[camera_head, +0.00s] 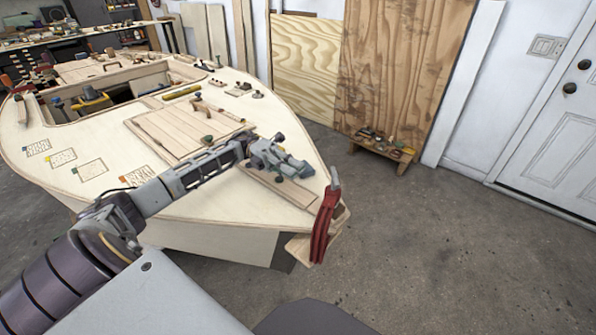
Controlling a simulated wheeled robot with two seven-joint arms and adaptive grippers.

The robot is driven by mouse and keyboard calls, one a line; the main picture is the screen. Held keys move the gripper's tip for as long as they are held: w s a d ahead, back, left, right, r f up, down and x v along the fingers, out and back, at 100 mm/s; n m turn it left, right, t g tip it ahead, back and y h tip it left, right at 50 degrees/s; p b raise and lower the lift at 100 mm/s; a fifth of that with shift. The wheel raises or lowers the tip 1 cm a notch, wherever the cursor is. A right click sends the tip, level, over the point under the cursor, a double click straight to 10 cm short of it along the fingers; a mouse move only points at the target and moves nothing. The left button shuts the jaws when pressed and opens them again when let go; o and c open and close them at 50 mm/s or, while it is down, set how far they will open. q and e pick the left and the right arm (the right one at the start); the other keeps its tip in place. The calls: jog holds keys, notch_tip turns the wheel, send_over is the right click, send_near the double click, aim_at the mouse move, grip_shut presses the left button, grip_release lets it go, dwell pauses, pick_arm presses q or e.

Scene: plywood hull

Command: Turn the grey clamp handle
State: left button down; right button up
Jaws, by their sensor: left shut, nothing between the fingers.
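A red clamp (322,228) stands upright at the pointed tip of the plywood hull (240,205). Its grey handle (336,178) sticks up from its top. My left arm reaches in from the lower left over the deck. My left gripper (300,168) is shut and empty, above a pale plank on the deck. It is to the left of the grey handle and apart from it in the picture. The gripper hides part of the deck behind it. My right gripper does not show.
The pale plank (278,186) lies near the tip. A slatted hatch (165,130) and small tools cover the deck farther back. A low wooden stool (382,148) stands by leaning plywood sheets (400,70). The grey floor (450,230) right of the hull is clear.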

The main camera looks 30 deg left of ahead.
pick_arm(q)
jog(key=s+r+v, duration=0.1)
jog(key=v, duration=0.5)
jog(key=shift+w+a+f, duration=0.25)
jog(key=shift+a+f, duration=0.25)
jog(key=shift+f, duration=0.05)
